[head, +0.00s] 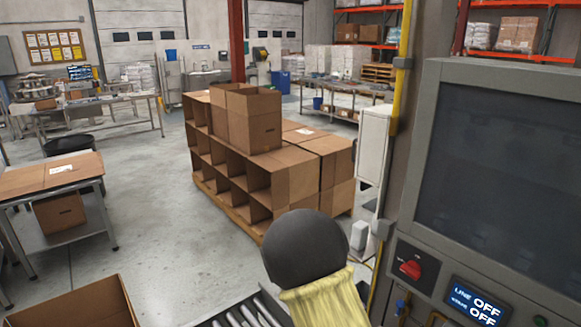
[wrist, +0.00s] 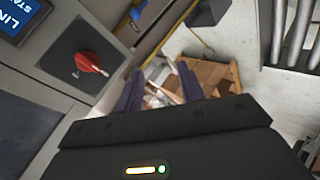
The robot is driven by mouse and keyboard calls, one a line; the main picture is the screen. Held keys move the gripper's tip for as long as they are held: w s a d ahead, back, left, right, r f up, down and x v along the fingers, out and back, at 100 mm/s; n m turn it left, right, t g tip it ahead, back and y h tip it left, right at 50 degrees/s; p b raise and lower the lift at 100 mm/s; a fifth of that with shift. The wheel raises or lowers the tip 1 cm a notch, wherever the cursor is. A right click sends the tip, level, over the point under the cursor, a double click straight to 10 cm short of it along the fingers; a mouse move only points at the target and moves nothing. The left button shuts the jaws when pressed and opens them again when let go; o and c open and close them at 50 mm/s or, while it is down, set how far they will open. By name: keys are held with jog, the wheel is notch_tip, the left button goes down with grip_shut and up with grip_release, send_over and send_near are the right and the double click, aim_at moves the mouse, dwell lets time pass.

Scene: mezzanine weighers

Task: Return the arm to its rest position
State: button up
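My gripper (wrist: 160,84) shows in the wrist view as two dark fingers set apart, with only distant floor and boxes visible between them. It is open and empty. My arm (head: 305,250) shows in the head view as a dark rounded joint with a yellow sleeve at the bottom centre; the gripper itself is out of that view. In the wrist view, a red rotary switch (wrist: 88,62) on a grey control panel is to the left of the fingers and apart from them. The red switch (head: 411,268) is also in the head view, right of my arm.
A grey cabinet with a dark screen (head: 510,165) fills the right side close by. Its small display (head: 475,309) reads LINE OFF and a second OFF. Stacked cardboard boxes (head: 250,120) stand ahead. A table (head: 50,175) is at left. Open floor (head: 165,235) lies between.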

jog(key=s+r+m+g+y, duration=0.2)
jog(key=s+r+g+y, duration=0.1)
jog(key=s, duration=0.6)
jog(key=s+a+r+m+g+y, duration=0.1)
jog(key=s+r+m+g+y, duration=0.1)
jog(key=s+r, duration=0.3)
jog(key=s+g+y, duration=0.1)
jog(key=s, duration=0.3)
jog(key=shift+s+y, duration=0.15)
jog(key=shift+y, duration=0.25)
